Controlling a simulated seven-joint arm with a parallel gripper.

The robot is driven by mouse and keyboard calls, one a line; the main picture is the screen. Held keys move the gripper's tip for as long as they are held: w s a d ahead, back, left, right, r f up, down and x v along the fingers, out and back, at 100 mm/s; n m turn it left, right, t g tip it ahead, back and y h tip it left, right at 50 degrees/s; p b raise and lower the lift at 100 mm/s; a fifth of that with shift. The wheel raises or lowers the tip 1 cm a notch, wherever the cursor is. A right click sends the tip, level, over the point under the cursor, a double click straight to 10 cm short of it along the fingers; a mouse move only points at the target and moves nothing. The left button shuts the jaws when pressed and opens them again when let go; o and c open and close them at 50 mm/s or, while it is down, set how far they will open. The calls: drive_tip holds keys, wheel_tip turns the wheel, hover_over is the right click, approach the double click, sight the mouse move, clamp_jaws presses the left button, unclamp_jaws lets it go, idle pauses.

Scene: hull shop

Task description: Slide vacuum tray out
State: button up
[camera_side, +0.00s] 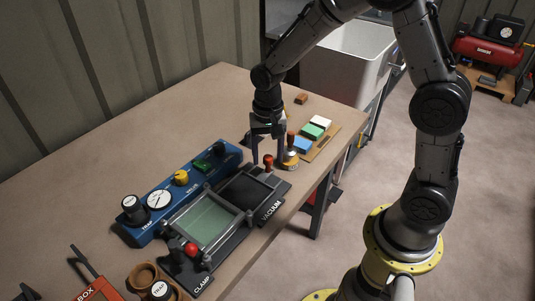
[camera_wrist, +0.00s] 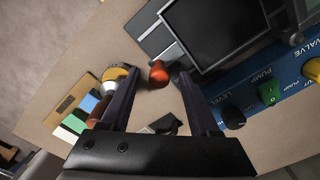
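The vacuum tray (camera_side: 243,192) is a dark, flat rectangular tray in a grey frame, with a VACUUM label on its front edge. It also shows at the top of the wrist view (camera_wrist: 215,30). A red knob (camera_side: 268,160) stands at the tray's far end; in the wrist view the knob (camera_wrist: 158,73) appears between my fingertips. My gripper (camera_side: 268,162) is open and points down over the knob, with a finger on each side. In the wrist view my gripper (camera_wrist: 158,76) shows clear gaps beside the knob. I see no contact.
A blue panel (camera_side: 163,203) with gauge and knobs runs behind the trays. A clamp frame (camera_side: 210,219) with a red ball knob (camera_side: 191,249) sits nearer. A yellow-banded, wooden-handled tool (camera_side: 290,157) stands close right of my gripper, before a board (camera_side: 323,143) of coloured blocks.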

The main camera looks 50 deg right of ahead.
wheel_tip(320, 180, up, 14)
idle(0.7)
drive_tip(key=shift+f, duration=0.1)
drive_tip(key=s+r+n+t, duration=0.1)
drive_tip(key=s+r+t, duration=0.2)
drive_tip(key=s+r, duration=0.6)
drive_tip(key=s+f+n+t, duration=0.2)
drive_tip(key=s+f+n, duration=0.4)
drive_tip(key=s, duration=0.5)
drive_tip(key=shift+d+n+t, duration=0.3)
drive_tip(key=shift+d+n, duration=0.1)
drive_tip(key=shift+n, duration=0.6)
